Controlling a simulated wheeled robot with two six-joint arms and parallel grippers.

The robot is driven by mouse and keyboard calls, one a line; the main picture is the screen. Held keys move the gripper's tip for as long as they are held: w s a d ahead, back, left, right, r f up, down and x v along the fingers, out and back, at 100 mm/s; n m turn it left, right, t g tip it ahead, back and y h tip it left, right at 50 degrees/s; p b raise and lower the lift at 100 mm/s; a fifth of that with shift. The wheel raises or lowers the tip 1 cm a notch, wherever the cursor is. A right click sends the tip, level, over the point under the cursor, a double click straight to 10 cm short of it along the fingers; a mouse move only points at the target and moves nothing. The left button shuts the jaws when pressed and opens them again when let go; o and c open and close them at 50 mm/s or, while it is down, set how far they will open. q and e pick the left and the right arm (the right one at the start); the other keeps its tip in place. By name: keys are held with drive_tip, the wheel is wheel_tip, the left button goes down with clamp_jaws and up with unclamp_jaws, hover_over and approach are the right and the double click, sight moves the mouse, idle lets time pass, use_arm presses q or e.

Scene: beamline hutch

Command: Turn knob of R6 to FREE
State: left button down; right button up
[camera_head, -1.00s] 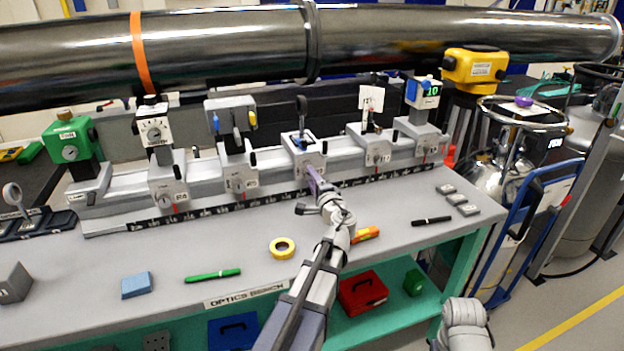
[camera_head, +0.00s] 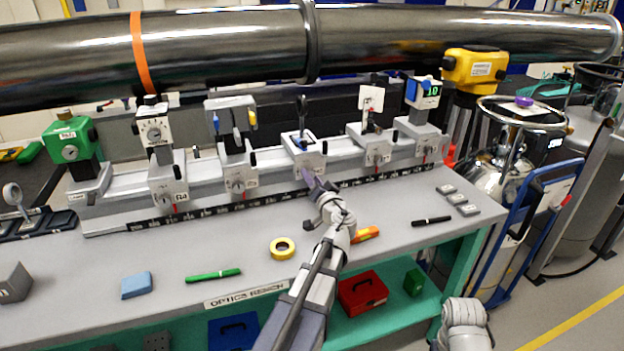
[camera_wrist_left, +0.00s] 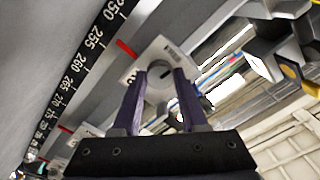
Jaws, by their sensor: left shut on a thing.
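My left gripper (camera_head: 308,175) reaches the front of a grey-white carriage (camera_head: 303,152) in the middle of the rail. In the left wrist view, its two purple fingers (camera_wrist_left: 160,76) are shut on a round grey knob (camera_wrist_left: 157,88) on the carriage's front plate (camera_wrist_left: 152,60). The knob has a dark slot or pointer line. A small label sits on the plate, but its text is too small to read, so I cannot tell whether this is R6. In the head view my fingers hide the knob. My right gripper is out of view.
Similar carriages stand left (camera_head: 238,175) and right (camera_head: 378,148) on the rail, with a black scale strip (camera_head: 240,207) in front. Yellow tape (camera_head: 282,247), a green pen (camera_head: 213,275) and an orange tool (camera_head: 365,235) lie on the bench.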

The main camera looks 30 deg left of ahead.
use_arm(q)
drive_tip(key=shift+n, duration=0.7)
drive_tip(key=shift+c, duration=2.2)
unclamp_jaws()
drive_tip(key=shift+d, duration=0.1)
drive_tip(key=v, duration=0.7)
drive_tip(key=shift+s+d, duration=0.2)
drive_tip(key=shift+s, duration=0.1)
